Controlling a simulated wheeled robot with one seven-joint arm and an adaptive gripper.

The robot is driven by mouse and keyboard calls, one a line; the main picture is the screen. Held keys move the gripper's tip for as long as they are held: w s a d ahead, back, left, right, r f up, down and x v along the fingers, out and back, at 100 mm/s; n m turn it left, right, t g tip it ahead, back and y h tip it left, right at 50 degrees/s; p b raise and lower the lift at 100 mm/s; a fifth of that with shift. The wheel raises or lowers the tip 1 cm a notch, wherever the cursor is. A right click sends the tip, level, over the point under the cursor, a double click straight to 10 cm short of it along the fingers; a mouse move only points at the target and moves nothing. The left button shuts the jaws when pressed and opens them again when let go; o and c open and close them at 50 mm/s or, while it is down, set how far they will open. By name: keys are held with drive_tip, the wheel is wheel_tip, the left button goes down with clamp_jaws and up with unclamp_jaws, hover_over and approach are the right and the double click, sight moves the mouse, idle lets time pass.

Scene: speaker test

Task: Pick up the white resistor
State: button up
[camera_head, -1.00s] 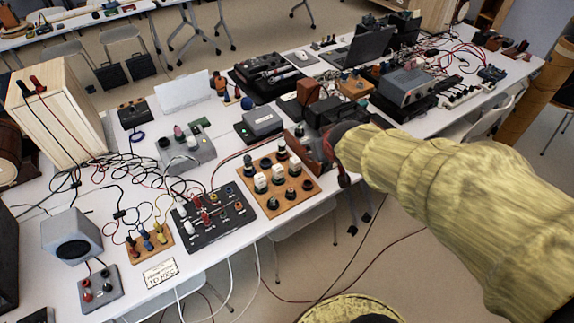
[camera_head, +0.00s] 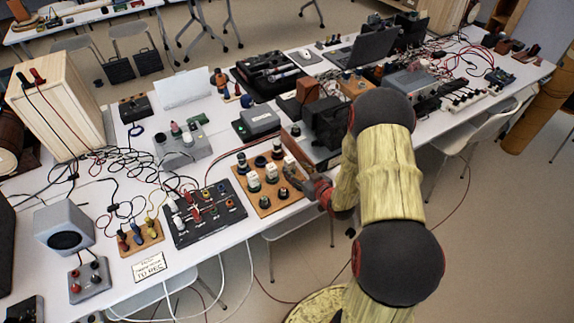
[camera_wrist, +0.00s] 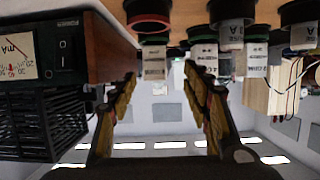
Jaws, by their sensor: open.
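A wooden board (camera_head: 266,203) near the table's front edge carries several white resistors with dark round ends, among them one nearest my gripper (camera_head: 290,165), one in the middle (camera_head: 272,174) and one at the left (camera_head: 253,182). Which one the task means, I cannot tell. My gripper (camera_head: 303,181) is at the board's right side, low and partly hidden by my arm. In the upside-down wrist view, my gripper (camera_wrist: 160,78) is open and empty. A white block (camera_wrist: 154,63) with a dark, red-ringed end shows just beyond and between the fingertips, apart from them.
A black boxy device (camera_head: 326,124) stands close behind my gripper; its switch panel (camera_wrist: 60,50) shows in the wrist view. A black panel (camera_head: 205,212) with knobs lies left of the board. Cables cover the left table. Open floor lies in front of the table.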

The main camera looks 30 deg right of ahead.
sight(292, 164)
drive_tip(key=x, duration=0.2)
drive_tip(key=b+x, duration=0.1)
drive_tip(key=x, duration=0.1)
drive_tip(key=b+x, duration=0.1)
drive_tip(key=x, duration=0.2)
drive_tip(key=shift+d+r, duration=0.1)
drive_tip(key=shift+d, duration=0.3)
drive_tip(key=shift+c, duration=0.5)
drive_tip(key=c, duration=1.1)
clamp_jaws()
